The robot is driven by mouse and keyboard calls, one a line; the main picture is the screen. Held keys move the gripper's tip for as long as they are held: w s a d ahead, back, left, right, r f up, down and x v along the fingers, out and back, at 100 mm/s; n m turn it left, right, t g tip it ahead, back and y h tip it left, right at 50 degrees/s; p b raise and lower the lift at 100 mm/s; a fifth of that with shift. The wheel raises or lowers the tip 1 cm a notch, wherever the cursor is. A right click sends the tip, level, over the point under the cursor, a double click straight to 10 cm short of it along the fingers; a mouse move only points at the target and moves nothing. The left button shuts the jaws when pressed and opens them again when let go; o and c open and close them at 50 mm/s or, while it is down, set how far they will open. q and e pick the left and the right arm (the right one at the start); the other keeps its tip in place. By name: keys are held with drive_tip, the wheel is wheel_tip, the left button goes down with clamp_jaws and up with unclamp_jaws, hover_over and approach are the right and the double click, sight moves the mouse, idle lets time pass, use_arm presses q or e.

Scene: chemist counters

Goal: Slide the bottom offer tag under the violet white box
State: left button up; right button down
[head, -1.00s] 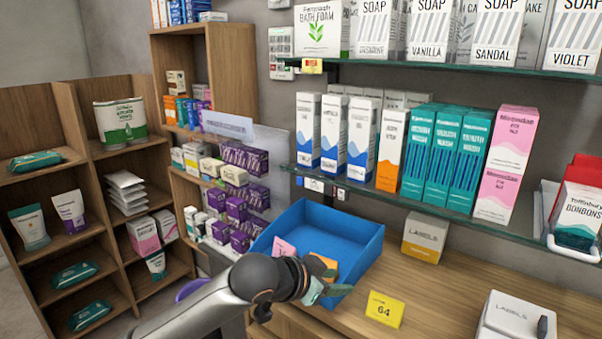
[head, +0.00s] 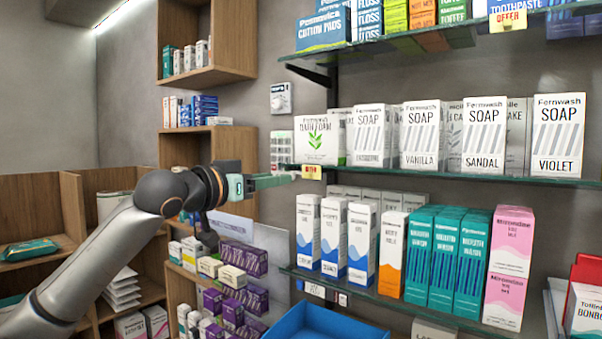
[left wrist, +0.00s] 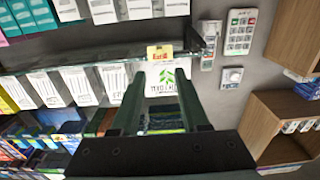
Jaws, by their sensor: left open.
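The bottom offer tag (head: 312,172), small and yellow with red, sits on the front edge of the middle glass shelf, below the bath foam box. The violet white box (head: 558,135) is a soap carton at the right end of that shelf. My left gripper (head: 290,177) is open and empty, just left of the tag at shelf height. In the left wrist view, the tag (left wrist: 160,51) shows just beyond and between the two fingertips (left wrist: 160,78), apparently not gripped. My right gripper is not in view.
Another offer tag (head: 508,21) is on the top shelf edge. Bath foam (head: 319,138) and several soap boxes line the middle glass shelf (head: 450,174). Tall cartons stand on the shelf below. A blue tray (head: 325,322) is at the bottom. The space before the shelf edge is clear.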

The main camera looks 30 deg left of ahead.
sight(306, 174)
use_arm(q)
drive_tip(key=w, duration=0.3)
drive_tip(key=w+p, duration=0.1)
drive_tip(key=w, duration=0.2)
drive_tip(key=w+p, duration=0.1)
drive_tip(key=w, duration=0.2)
drive_tip(key=shift+w+d, duration=0.2)
drive_tip(key=shift+d, duration=0.2)
drive_tip(key=shift+c, duration=0.2)
clamp_jaws()
idle(0.6)
